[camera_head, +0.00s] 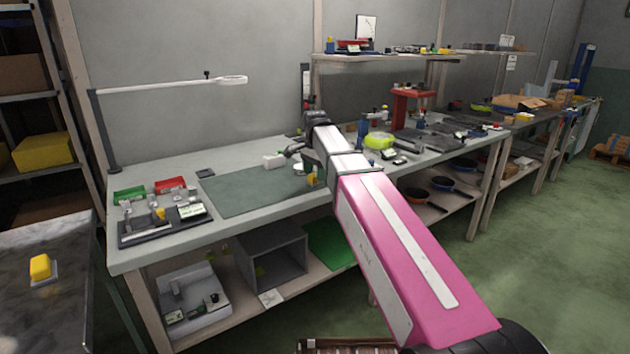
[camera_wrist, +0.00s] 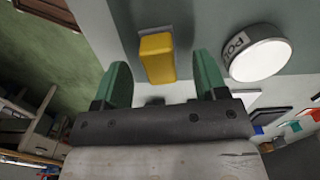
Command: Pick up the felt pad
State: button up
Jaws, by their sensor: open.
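The felt pad, which I take to be the yellow block on a thin grey base (camera_wrist: 157,57), lies on the mat in the wrist view. It also shows as a small yellow shape (camera_head: 312,176) beside my arm in the head view. My gripper (camera_wrist: 161,62) is open, with its two green fingers apart on either side of the yellow block. The block appears between the fingertips, and I see no contact. In the head view the gripper is mostly hidden behind my arm.
A round white-topped tin (camera_wrist: 260,55) with a partly readable label sits close beside the right finger. A green mat (camera_head: 240,200) covers the bench middle. Red (camera_head: 170,185) and green (camera_head: 130,194) bins stand at left. Another yellow-topped piece (camera_head: 40,266) lies on the left table.

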notch_tip(320, 180, down, 2)
jog(key=shift+f, duration=0.1)
jog(key=shift+c, duration=0.3)
jog(key=c, duration=1)
jog(key=shift+r, duration=0.45)
notch_tip(320, 180, up, 4)
jog(key=shift+f, duration=0.25)
jog(key=s+a+r, duration=0.2)
jog(key=a, duration=0.1)
jog(key=s+a+r, duration=0.2)
jog(key=a, duration=0.1)
jog(key=s+a+r, duration=0.2)
jog(key=a, duration=0.1)
jog(key=shift+s+a+r, duration=0.25)
jog(key=shift+s+r, duration=0.1)
jog(key=shift+s, duration=0.05)
